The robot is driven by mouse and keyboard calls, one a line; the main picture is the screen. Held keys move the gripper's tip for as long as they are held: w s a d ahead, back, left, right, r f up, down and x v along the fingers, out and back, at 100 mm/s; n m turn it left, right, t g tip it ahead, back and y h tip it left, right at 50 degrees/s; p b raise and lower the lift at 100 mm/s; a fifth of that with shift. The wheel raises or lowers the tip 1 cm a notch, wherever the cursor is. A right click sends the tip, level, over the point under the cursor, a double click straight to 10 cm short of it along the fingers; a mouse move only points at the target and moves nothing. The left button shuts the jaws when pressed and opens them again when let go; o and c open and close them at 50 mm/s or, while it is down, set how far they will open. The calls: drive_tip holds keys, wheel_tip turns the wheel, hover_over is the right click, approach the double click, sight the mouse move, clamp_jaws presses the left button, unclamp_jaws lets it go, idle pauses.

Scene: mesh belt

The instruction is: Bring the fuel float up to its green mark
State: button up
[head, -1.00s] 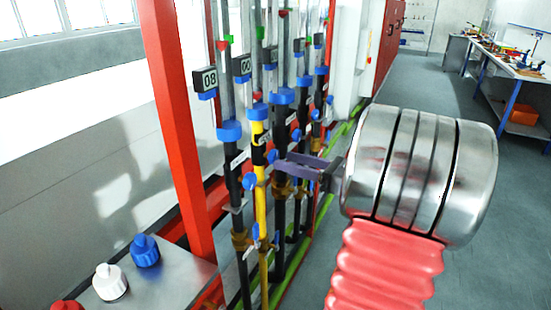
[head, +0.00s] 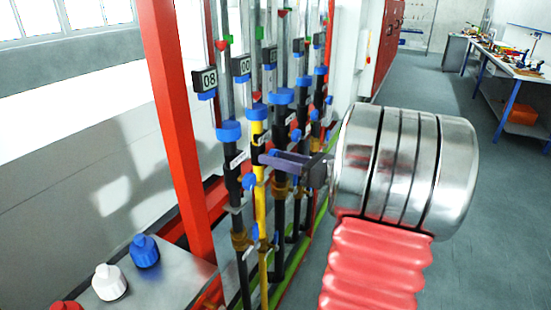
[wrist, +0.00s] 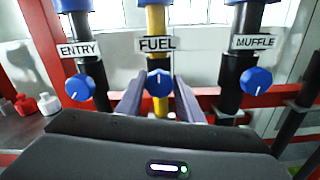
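The fuel line's yellow pipe (head: 258,133) is second from the near end of the row. On its clear tube, a small red marker (head: 257,97) sits low and a green marker (head: 259,33) sits well above it; the display beside it (head: 240,66) seems to read 00. In the wrist view the blue fuel knob (wrist: 159,83), its white line about upright, sits under the FUEL label (wrist: 158,44). My gripper (wrist: 159,92) is open, one finger on each side of the knob; contact cannot be told. In the head view my gripper (head: 268,159) hides that knob.
The ENTRY knob (wrist: 80,87) is close on the left and the MUFFLE knob (wrist: 256,81) on the right. A red post (head: 176,130) stands left of the pipes. The aisle floor (head: 430,90) on the right is clear.

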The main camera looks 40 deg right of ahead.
drive_tip(key=c, duration=0.6)
drive_tip(key=shift+n, duration=0.4)
drive_tip(key=n, duration=0.5)
drive_tip(key=shift+n, duration=0.4)
drive_tip(key=n, duration=1.3)
drive_tip(key=shift+n, duration=0.3)
drive_tip(key=n, duration=0.6)
drive_tip(key=shift+a+f, duration=0.1)
drive_tip(key=shift+n, duration=0.3)
